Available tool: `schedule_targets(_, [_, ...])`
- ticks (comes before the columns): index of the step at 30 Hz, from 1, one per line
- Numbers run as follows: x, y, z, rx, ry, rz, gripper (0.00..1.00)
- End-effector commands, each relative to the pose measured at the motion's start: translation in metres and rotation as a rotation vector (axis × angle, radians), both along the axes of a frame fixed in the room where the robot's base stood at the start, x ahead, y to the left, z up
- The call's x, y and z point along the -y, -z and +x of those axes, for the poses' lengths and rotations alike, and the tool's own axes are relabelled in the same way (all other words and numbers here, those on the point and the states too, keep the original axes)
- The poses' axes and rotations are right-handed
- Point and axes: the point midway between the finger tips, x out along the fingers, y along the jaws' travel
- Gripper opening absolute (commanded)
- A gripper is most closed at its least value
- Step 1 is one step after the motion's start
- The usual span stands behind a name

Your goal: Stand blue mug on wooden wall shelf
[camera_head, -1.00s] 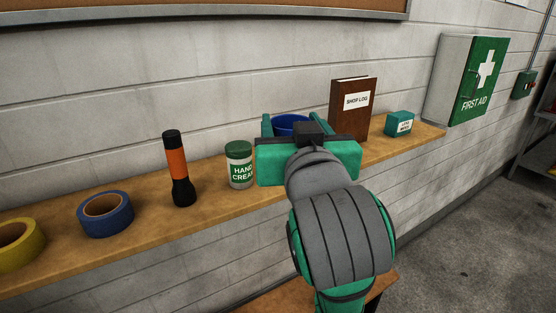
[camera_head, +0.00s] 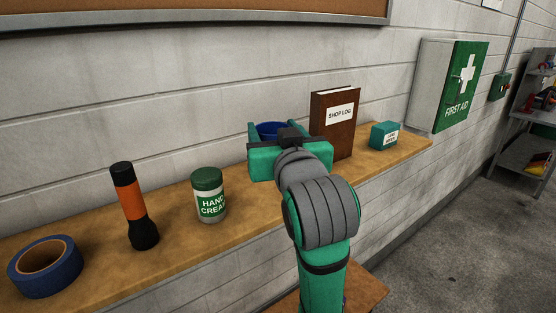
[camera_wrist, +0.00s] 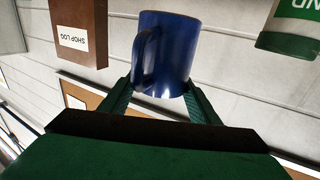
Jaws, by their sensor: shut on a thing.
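The wooden wall shelf (camera_head: 240,215) runs along the block wall. My gripper is over the shelf, between the hand cream jar and the shop log book. The mug's base is hidden in the head view, so I cannot tell whether it touches the shelf.
The brown shop log book (camera_head: 333,122) stands close on the right, with a small teal box (camera_head: 383,135) beyond. The hand cream jar (camera_head: 208,195), the flashlight (camera_head: 134,206) and blue tape (camera_head: 45,267) are to the left. A first aid cabinet (camera_head: 458,85) hangs at right.

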Motion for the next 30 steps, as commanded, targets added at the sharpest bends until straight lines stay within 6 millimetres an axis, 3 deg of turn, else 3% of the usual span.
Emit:
schedule_targets(1, [0.002,0.013,0.008,-0.006,0.0,0.001,0.09])
schedule_targets(6, [0.006,0.036,0.027,-0.004,0.0,0.0,0.09])
schedule_targets(17, [0.011,0.057,0.044,-0.003,0.002,0.0,0.09])
schedule_targets(23, [0.011,0.082,0.043,-0.002,0.002,0.001,0.09])
schedule_targets(30, [0.011,0.085,0.043,0.001,0.002,-0.001,0.09])
